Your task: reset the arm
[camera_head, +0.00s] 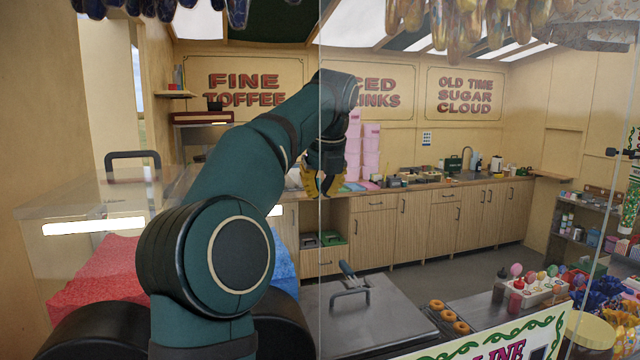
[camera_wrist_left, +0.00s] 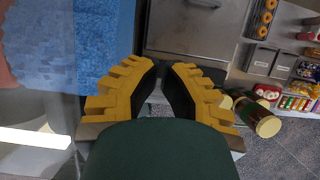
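My left arm comes in from the lower left of the head view, dark green, and reaches up and forward. Its left gripper (camera_head: 322,186) has yellow fingers that hang downward in front of the back counter, apart from each other. My right gripper is not in view.
A metal lid with a handle (camera_head: 350,305), doughnuts (camera_head: 447,316) and a sweets tray (camera_head: 540,292) are at the front. Red (camera_head: 100,275) and blue (camera_head: 283,262) heaps lie behind glass at left. Wooden cabinets (camera_head: 410,230) line the back.

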